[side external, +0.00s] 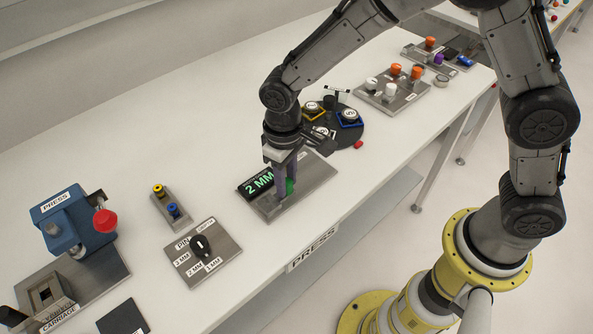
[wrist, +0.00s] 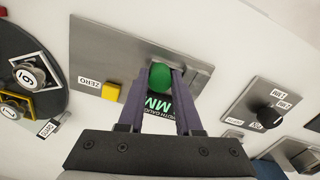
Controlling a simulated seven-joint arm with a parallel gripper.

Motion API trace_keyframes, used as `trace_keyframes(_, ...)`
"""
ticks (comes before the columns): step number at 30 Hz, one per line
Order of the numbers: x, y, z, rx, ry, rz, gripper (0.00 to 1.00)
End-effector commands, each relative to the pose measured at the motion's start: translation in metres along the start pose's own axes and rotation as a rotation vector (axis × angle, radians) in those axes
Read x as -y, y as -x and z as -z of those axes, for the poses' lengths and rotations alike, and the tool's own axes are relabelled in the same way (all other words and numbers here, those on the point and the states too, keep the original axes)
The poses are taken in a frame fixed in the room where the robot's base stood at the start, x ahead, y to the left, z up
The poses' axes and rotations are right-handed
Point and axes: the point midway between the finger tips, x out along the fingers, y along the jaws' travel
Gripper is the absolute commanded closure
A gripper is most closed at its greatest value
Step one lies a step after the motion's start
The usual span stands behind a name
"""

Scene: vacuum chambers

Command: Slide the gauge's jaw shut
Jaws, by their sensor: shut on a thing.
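The gauge is a grey metal plate (side external: 313,184) near the table's front edge, with a black display (side external: 255,184) reading 2 MM in green. In the wrist view, its plate (wrist: 125,55) carries a ZERO label and a yellow button (wrist: 112,91). My gripper (side external: 286,189) points down over the plate, its purple fingers shut on a green knob (wrist: 160,77). A little of the knob also shows in the side view (side external: 290,187). The fingers hide part of the display in both views. I cannot tell how wide the jaw's gap is.
A dial plate (side external: 222,262) with a black knob lies left of the gauge, beside a small block (side external: 171,208) with yellow and blue buttons. A blue press (side external: 72,226) stands farther left. A round black platform (side external: 338,128) with weight-like discs is close behind on the right.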

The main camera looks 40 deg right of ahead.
Motion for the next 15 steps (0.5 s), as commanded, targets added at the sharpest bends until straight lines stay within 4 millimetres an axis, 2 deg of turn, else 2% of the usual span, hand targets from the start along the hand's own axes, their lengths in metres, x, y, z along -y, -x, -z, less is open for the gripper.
trace_keyframes(1, 0.0055, 0.0026, 0.0031, -0.012, 0.001, 0.009, 1.0)
trace_keyframes(6, 0.0069, 0.0028, 0.0036, -0.015, 0.001, 0.012, 1.0)
trace_keyframes(7, 0.007, 0.0029, 0.0037, -0.015, 0.002, 0.012, 0.63)
trace_keyframes(11, 0.0063, 0.0026, 0.0035, -0.014, 0.002, 0.011, 0.39)
trace_keyframes(12, 0.0059, 0.0024, 0.0032, -0.013, 0.002, 0.01, 0.36)
trace_keyframes(15, 0.005, 0.0017, 0.0025, -0.01, 0.001, 0.009, 0.36)
